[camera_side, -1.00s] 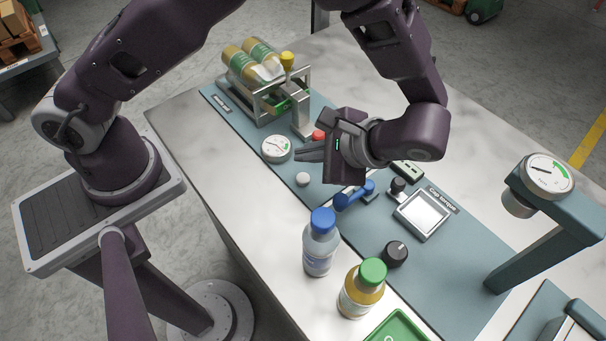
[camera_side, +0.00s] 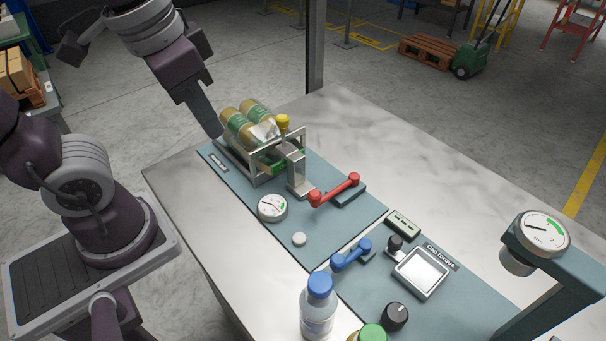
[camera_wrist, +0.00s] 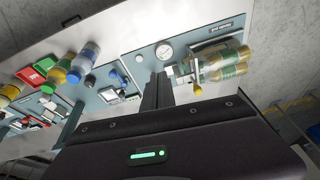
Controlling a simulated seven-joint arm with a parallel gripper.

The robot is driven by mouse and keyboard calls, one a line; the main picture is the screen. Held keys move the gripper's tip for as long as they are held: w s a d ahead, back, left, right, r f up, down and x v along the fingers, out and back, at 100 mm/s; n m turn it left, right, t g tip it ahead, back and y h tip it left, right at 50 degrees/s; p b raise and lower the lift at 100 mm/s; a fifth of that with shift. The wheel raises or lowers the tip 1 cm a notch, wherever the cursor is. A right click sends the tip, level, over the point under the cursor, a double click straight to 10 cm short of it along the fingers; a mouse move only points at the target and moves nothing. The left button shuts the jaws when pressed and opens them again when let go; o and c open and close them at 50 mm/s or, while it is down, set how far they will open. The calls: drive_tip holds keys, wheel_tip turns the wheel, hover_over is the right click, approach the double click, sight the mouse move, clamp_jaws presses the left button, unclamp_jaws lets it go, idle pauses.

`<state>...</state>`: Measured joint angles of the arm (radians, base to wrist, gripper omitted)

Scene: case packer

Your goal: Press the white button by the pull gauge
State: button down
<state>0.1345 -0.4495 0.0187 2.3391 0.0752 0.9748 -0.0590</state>
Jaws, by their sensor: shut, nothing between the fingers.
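The white button (camera_side: 299,239) is a small round cap on the blue-grey panel, just in front of the round white pull gauge (camera_side: 272,208). In the wrist view the gauge (camera_wrist: 164,51) shows beyond the fingertips, with the button (camera_wrist: 139,58) to its left. My gripper (camera_side: 214,132) is shut and empty. In the side view it points down at the far left end of the panel, beside the bottle rack and well apart from the button. My fingers also show in the wrist view (camera_wrist: 158,76). I cannot tell its exact height above the panel.
A metal rack (camera_side: 262,176) holds gold-green bottles with a yellow cap. A red lever (camera_side: 335,190) and a blue lever (camera_side: 351,255) flank the button's right side. A blue-capped bottle (camera_side: 318,308) stands in front. The marble tabletop left of the panel is clear.

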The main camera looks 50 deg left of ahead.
drive_tip(key=s, duration=0.1)
drive_tip(key=s+t, duration=0.1)
drive_tip(key=s+n+t, duration=0.1)
drive_tip(key=shift+a+r, duration=0.25)
drive_tip(key=shift+a, duration=0.05)
drive_tip(key=n+g, duration=0.6)
drive_tip(key=n, duration=1.2)
hover_over(301, 237)
drive_tip(key=w, duration=0.2)
wheel_tip(301, 237, down, 12)
drive_tip(key=shift+s+d+r, duration=0.15)
drive_tip(key=shift+d+r, duration=0.05)
drive_tip(key=shift+d, duration=0.2)
drive_tip(key=f, duration=0.4)
drive_tip(key=s+f, duration=0.1)
drive_tip(key=f, duration=0.9)
drive_tip(key=shift+s+a, duration=0.25)
drive_tip(key=shift+a, duration=0.1)
